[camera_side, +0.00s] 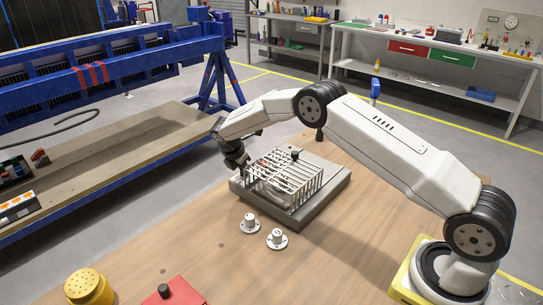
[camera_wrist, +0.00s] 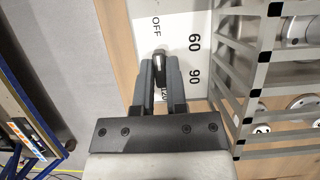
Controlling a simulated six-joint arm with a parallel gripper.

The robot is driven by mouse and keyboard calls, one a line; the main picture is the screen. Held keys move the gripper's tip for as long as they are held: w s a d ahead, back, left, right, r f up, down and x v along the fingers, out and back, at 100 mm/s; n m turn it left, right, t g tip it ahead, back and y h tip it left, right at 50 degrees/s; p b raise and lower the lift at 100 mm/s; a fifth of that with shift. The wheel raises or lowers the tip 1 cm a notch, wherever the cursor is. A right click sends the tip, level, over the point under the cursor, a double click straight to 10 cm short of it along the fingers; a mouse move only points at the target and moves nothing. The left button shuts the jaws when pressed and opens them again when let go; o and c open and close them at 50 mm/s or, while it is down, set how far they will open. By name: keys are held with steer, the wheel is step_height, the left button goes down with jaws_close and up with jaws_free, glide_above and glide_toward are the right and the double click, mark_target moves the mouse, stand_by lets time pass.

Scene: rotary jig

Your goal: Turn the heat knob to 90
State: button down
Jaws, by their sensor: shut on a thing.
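The heat knob (camera_wrist: 159,68) is a small dark piece with a pale top, seen in the wrist view between my fingers. The white dial plate (camera_wrist: 176,28) around it carries the marks OFF, 60 and 90, and a 120 partly covered by my right finger. My gripper (camera_wrist: 160,64) is shut on the knob. I cannot tell which mark the knob points to. In the side view my gripper (camera_side: 240,163) is down at the left corner of the grey jig base (camera_side: 328,187), and the knob is hidden there.
A metal wire cage (camera_side: 290,178) stands on the jig base, right beside my gripper; its bars (camera_wrist: 252,75) rise close on the right in the wrist view. Two white flanged pieces (camera_side: 249,223) (camera_side: 277,239) sit on the wooden table. A yellow cylinder (camera_side: 88,288) and red block (camera_side: 178,293) are in front.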

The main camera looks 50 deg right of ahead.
steer(key=shift+m, duration=0.4)
steer(key=m+g, duration=0.1)
steer(key=m, duration=0.2)
steer(key=shift+w+m+g, duration=0.1)
steer(key=shift+m+g, duration=0.3)
steer(key=shift+m+g+y, duration=0.4)
steer(key=shift+m, duration=0.9)
steer(key=shift+m+g+y, duration=0.3)
steer(key=shift+m, duration=0.9)
steer(key=c, duration=0.7)
jaws_free()
steer(key=shift+o, duration=0.2)
steer(key=shift+n, duration=1)
